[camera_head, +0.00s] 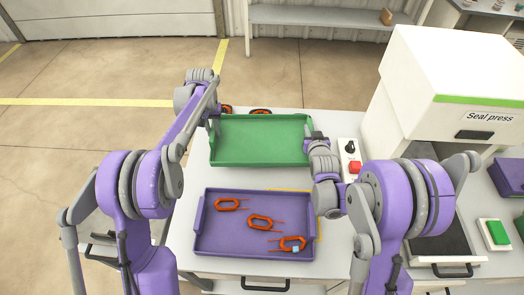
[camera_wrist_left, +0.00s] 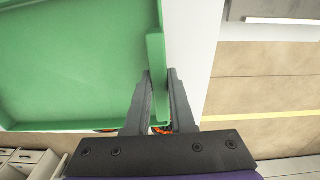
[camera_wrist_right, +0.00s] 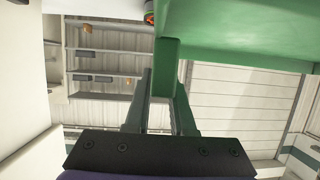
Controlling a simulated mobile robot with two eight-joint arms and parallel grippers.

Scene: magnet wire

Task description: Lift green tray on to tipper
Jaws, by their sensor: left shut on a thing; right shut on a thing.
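The green tray (camera_head: 258,140) is at the far side of the white table and looks empty. It also fills much of the left wrist view (camera_wrist_left: 70,60) and the upper right of the right wrist view (camera_wrist_right: 240,30). My left gripper (camera_head: 214,122) is shut on its left edge; the fingers (camera_wrist_left: 160,85) straddle the handle. My right gripper (camera_head: 312,138) is shut on its right edge, with the fingers (camera_wrist_right: 165,85) on the handle there. Orange parts (camera_head: 260,111) show just behind the tray. I cannot tell a tipper apart; the tray may hide it.
A purple tray (camera_head: 215,242) with several orange coils (camera_head: 262,222) lies in front of the green tray. A control box with a red button (camera_head: 354,167) stands to the right. The white seal press (camera_head: 450,80) stands further right. A shelf (camera_head: 315,15) is at the back wall.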

